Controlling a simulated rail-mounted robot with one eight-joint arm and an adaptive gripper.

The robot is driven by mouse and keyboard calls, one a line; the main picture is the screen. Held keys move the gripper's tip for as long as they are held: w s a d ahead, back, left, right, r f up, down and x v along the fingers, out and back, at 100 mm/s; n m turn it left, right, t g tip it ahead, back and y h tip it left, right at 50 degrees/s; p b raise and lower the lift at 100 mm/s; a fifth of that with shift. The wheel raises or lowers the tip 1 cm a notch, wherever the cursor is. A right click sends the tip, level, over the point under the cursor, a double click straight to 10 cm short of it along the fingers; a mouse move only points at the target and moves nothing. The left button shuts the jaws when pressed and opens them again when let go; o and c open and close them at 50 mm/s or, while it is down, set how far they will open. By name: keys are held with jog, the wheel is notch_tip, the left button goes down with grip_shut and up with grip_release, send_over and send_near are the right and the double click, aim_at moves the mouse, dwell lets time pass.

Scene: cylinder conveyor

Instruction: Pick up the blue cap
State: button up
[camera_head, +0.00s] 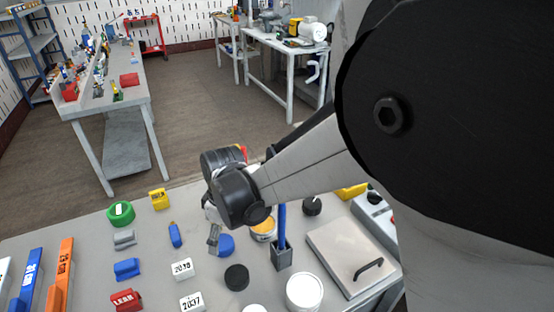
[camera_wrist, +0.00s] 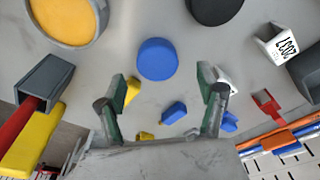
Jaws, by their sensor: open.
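The blue cap (camera_wrist: 157,59) is a round, flat-topped disc lying on the grey table. In the wrist view it sits just beyond my gripper's fingertips, centred between them and clear of both. In the head view the blue cap (camera_head: 226,246) shows beside my gripper, partly covered by a finger. My gripper (camera_wrist: 160,95) has its two green-padded fingers spread wide with nothing between them. In the head view my gripper (camera_head: 214,238) points down over the table close to the cap.
Around the cap stand a round container with a yellow top (camera_wrist: 65,15), a black disc (camera_head: 237,277), a grey holder (camera_head: 282,257) with a blue rod, and white number blocks (camera_head: 182,269). A metal box lid (camera_head: 345,240) lies at the right.

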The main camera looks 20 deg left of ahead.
aim_at(223, 242)
jog(key=f, duration=0.1)
jog(key=f+b, duration=0.1)
jog(key=f, duration=0.1)
jog(key=f+b, duration=0.1)
jog(key=f, duration=0.1)
jog(key=shift+w+a, duration=0.15)
jog(key=shift+a, duration=0.25)
jog(key=shift+r, duration=0.1)
jog(key=shift+c, duration=0.4)
